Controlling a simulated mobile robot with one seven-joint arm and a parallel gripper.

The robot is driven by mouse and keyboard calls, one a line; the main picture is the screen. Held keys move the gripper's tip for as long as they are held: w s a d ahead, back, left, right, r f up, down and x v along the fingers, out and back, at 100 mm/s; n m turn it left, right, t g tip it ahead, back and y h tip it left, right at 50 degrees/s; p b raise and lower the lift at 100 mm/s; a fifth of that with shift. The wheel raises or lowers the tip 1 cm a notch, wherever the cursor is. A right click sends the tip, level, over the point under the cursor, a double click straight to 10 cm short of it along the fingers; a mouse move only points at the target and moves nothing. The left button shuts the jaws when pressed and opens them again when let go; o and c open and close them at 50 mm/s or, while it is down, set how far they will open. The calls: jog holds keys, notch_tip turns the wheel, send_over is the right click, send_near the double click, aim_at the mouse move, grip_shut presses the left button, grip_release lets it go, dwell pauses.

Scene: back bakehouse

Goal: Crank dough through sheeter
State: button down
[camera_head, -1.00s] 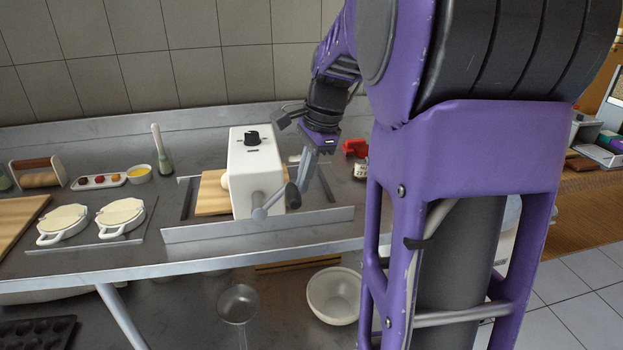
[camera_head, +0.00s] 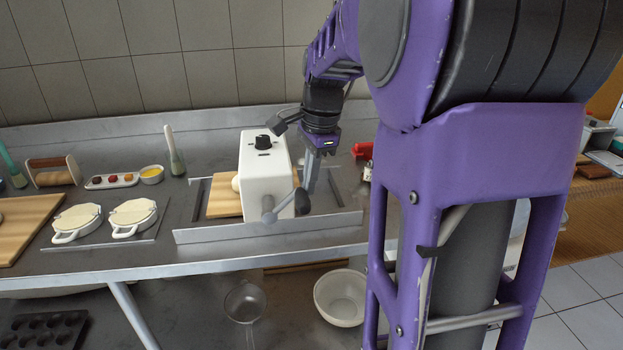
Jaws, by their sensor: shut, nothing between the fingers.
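The dough sheeter (camera_head: 265,173) is a white box with a black knob on top, standing on the steel table. Its grey crank (camera_head: 284,209) is at the front, with the dark end of the arm pointing up to the right. A small part of the pale dough (camera_head: 236,183) shows at the sheeter's left side, above a wooden board (camera_head: 222,204); the rest is hidden. My gripper (camera_head: 309,188) is shut and empty, pointing down just right of the sheeter, close to the crank's dark end. I cannot tell whether they touch.
A low metal rail (camera_head: 215,233) runs in front of the sheeter. Two round white-handled presses (camera_head: 132,215) stand to the left, with a small tray (camera_head: 110,181) behind. A red object (camera_head: 363,150) lies right of my gripper. A white bowl (camera_head: 340,298) sits below.

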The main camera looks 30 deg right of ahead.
aim_at(284, 204)
jog(key=shift+a+r, duration=0.15)
jog(key=shift+r, duration=0.05)
jog(key=shift+w+a+r+g+h+p, duration=0.15)
jog(key=shift+a+r+h+p, duration=0.15)
jog(key=shift+a+h+p, duration=0.15)
jog(key=shift+w+a+r+g+h+p, duration=0.15)
jog(key=shift+a+r+h+p, duration=0.15)
jog(key=shift+h+p, duration=0.2)
jog(key=a+h, duration=0.2)
jog(key=w+a+r+g+h, duration=0.1)
jog(key=shift+a+r+p, duration=0.1)
jog(key=shift+p, duration=0.2)
jog(key=shift+w+a+r+g+h+b, duration=0.1)
jog(key=shift+w+a+g+h+b, duration=0.05)
jog(key=shift+a+h, duration=0.6)
jog(key=shift+w+a+r+g+h+b, duration=0.1)
jog(key=shift+w+a+g+h+b, duration=0.1)
jog(key=shift+a+h, duration=0.5)
jog(key=shift+w+a+r+g+h+b, duration=0.15)
jog(key=shift+a+h, duration=0.45)
jog(key=shift+h, duration=0.3)
jog(key=shift+f, duration=0.1)
